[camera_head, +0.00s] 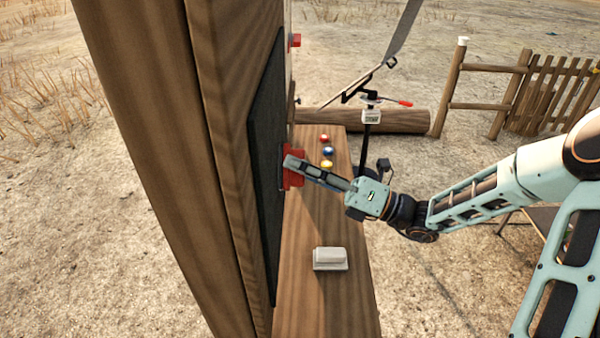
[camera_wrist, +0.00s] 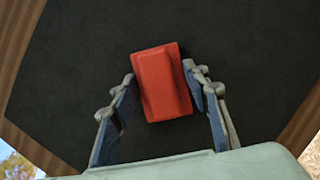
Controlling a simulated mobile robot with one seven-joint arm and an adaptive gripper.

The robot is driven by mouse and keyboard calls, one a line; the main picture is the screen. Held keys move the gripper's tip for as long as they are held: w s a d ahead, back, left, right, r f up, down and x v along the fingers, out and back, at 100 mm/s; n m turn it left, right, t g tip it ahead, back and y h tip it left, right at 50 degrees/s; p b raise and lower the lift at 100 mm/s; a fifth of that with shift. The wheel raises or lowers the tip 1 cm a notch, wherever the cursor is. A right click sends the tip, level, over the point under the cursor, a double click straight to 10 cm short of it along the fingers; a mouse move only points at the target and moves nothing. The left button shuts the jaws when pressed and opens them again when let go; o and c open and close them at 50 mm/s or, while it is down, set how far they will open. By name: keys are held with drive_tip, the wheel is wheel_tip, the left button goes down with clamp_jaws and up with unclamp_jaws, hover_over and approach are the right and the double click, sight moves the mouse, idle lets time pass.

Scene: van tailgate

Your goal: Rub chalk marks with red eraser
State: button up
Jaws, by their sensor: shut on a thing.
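The red eraser (camera_head: 293,181) is pressed against, or very close to, the face of the dark chalkboard (camera_head: 264,170). It also shows in the wrist view (camera_wrist: 162,85), slightly tilted. My gripper (camera_head: 293,163) is shut on it, with one finger on each side in the wrist view (camera_wrist: 160,73). The chalkboard (camera_wrist: 60,90) fills most of the wrist view, set in a wooden frame. I see no chalk marks on it there. The head view sees the board nearly edge-on, so marks cannot be made out; the eraser and gripper hide part of it.
A wooden shelf (camera_head: 318,310) runs below the board. A pale grey block (camera_head: 330,260) lies on it, with small red, blue and yellow balls (camera_head: 328,152) farther back. A stand with a red handle (camera_head: 371,115) is beyond. Another red item (camera_head: 294,40) shows higher up.

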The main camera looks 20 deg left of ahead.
drive_tip(key=w+a, duration=0.2)
drive_tip(key=w, duration=0.8)
drive_tip(key=shift+a, duration=0.15)
idle(0.6)
drive_tip(key=shift+s, duration=0.15)
drive_tip(key=shift+s+d, duration=0.65)
drive_tip(key=shift+s, duration=2.05)
drive_tip(key=shift+s+d, duration=0.65)
drive_tip(key=shift+s, duration=2.1)
drive_tip(key=shift+s+d, duration=0.65)
drive_tip(key=shift+s, duration=2.05)
drive_tip(key=w+d, duration=0.1)
drive_tip(key=d, duration=0.5)
drive_tip(key=shift+w, duration=0.25)
drive_tip(key=shift+w+d, duration=0.2)
drive_tip(key=shift+d, duration=0.5)
drive_tip(key=shift+w+d, duration=0.15)
drive_tip(key=shift+d, duration=0.55)
